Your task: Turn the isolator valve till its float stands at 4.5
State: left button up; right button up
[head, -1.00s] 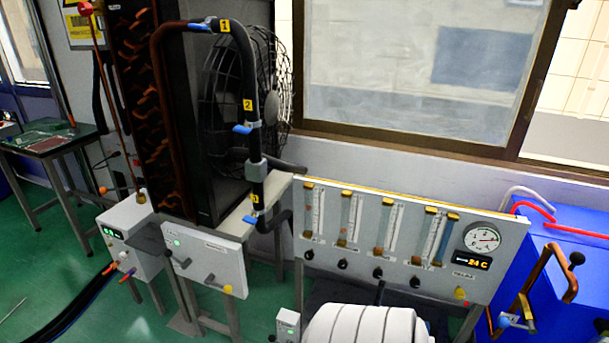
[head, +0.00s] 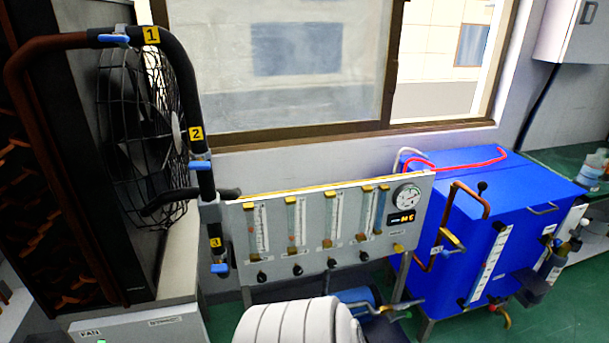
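A grey flowmeter panel (head: 350,188) stands below the window, near the middle of the head view. It carries several upright clear tubes with brass-coloured ends, and small floats show in some of them. Black knobs sit in a row under the tubes, including one at the left (head: 262,276) and one at the right (head: 362,256). The labels and scale numbers are too small to read, so I cannot tell which knob is the isolator valve or where its float stands. Neither of my grippers is in view.
A round gauge (head: 407,197) is at the panel's right end. A blue tank (head: 500,225) with copper pipes stands to the right. A caged fan (head: 140,125) and black pipe with blue-handled valves are at the left. A white ribbed roll (head: 300,323) lies in front of the panel.

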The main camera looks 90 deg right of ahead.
aim_at(297, 270)
jog(key=z, duration=0.75)
jog(key=i, duration=0.8)
jog(key=z, duration=0.9)
